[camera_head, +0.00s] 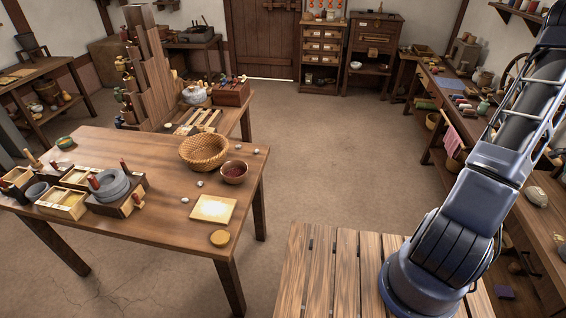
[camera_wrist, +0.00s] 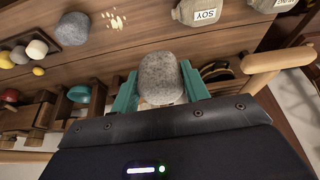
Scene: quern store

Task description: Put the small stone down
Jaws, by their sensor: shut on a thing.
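In the wrist view, a rounded, speckled grey stone (camera_wrist: 161,78) sits between the two teal fingers of my gripper (camera_wrist: 158,74). The gripper is shut on it. Another grey stone (camera_wrist: 73,28) rests on a wooden surface (camera_wrist: 150,42) up and to the left. From this view I cannot tell the held stone's height over that surface. In the head view my arm reaches up at the right, and my gripper and the held stone are out of frame.
In the wrist view, pale crumbs (camera_wrist: 113,20) lie near the other stone, a sack marked SOY (camera_wrist: 200,11) at top right, and a wooden handle (camera_wrist: 276,67) at right. In the head view, a crowded table (camera_head: 150,222) stands left, a long bench (camera_head: 548,228) right; mid-floor is clear.

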